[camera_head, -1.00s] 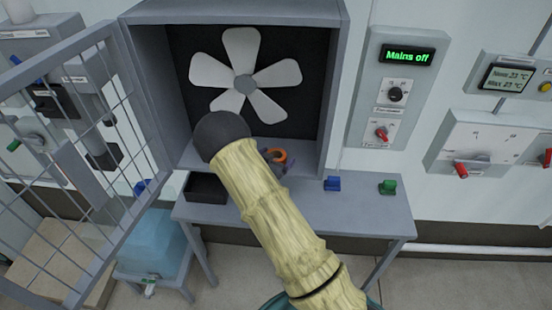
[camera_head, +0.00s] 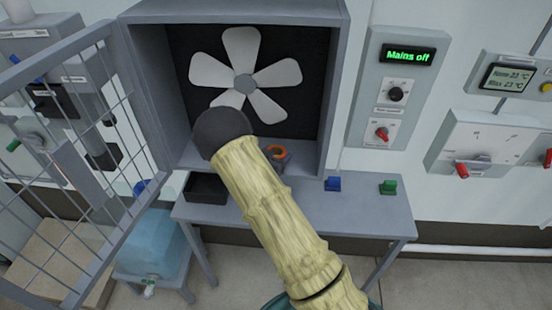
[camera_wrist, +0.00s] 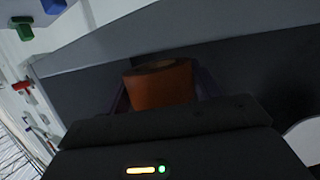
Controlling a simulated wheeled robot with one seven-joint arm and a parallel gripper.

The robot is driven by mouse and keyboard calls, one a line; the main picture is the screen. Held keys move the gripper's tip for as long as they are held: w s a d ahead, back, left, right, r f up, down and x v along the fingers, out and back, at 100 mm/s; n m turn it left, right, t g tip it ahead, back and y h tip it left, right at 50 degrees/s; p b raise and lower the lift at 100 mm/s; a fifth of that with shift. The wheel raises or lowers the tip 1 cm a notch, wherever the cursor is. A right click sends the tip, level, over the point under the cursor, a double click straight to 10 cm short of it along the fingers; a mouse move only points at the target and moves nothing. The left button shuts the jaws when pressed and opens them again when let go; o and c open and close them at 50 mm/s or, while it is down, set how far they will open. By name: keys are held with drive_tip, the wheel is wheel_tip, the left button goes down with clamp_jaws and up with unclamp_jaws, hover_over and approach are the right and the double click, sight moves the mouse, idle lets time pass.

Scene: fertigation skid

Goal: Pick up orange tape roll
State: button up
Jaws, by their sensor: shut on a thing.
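The orange tape roll (camera_head: 277,153) is inside the lower part of the open fan box, in front of the fan. In the wrist view the roll (camera_wrist: 160,84) sits between the two fingers of my gripper (camera_wrist: 160,92), which are shut on it, one at each side. My arm and dark wrist hide most of the gripper in the head view. I cannot tell whether the roll still touches the box floor.
The fan box (camera_head: 341,60) has side walls around the gripper, and its mesh door (camera_head: 75,150) is swung open on the left. A black tray (camera_head: 204,188), a blue item (camera_head: 333,184) and a green item (camera_head: 388,187) are on the grey table (camera_head: 300,215) below.

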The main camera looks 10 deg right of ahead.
wheel_tip(320, 180, up, 9)
drive_tip(key=shift+f+b, duration=0.2)
drive_tip(key=shift+b, duration=0.55)
drive_tip(key=shift+f, duration=0.1)
